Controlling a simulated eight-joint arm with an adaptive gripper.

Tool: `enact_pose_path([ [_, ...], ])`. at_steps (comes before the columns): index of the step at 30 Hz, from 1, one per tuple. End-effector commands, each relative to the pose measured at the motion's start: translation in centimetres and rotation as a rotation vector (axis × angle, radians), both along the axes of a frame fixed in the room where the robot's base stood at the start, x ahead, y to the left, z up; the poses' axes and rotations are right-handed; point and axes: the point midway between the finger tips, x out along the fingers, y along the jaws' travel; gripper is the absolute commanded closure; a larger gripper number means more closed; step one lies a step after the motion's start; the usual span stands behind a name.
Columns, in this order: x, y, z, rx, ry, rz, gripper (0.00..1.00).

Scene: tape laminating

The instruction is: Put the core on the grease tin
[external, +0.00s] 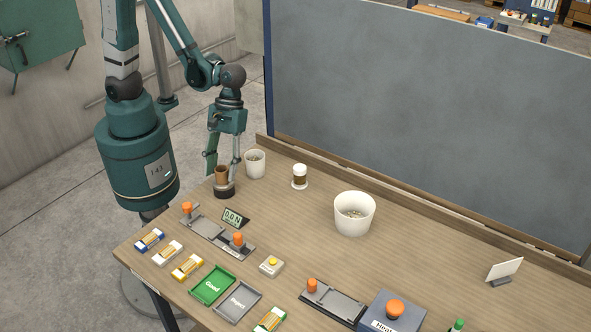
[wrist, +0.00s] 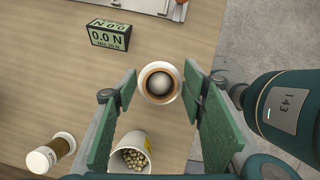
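The core (external: 221,174) is a brown upright tube. It stands on top of the dark, round grease tin (external: 225,191) at the table's left corner. In the wrist view the core (wrist: 160,66) shows end-on as a pale ring with a brown inside and a grey round surface at its bottom. The tin's sides are hidden there. My gripper (external: 222,163) is open and points down at the core's upper end. In the wrist view its green fingers (wrist: 163,88) are wide apart with clear gaps to the core on both sides.
A white cup (external: 255,164) of small pellets stands close to the right of my gripper. A white-and-brown jar (external: 299,177) and a larger white bin (external: 354,214) stand farther right. A force display (external: 235,219) and an orange-knobbed fixture (external: 212,233) lie in front.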

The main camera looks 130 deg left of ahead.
Motion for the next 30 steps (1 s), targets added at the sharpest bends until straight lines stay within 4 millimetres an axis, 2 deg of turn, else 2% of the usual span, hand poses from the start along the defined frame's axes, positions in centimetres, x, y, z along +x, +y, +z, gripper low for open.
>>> enact_pose_path([
  [14,0.0,0.1,0.7,0.000,0.000,0.001,0.58],
  [20,-0.1,0.7,2.0,0.000,-0.001,0.001,0.58],
  [30,-0.4,2.0,5.4,0.000,0.001,0.002,0.58],
])
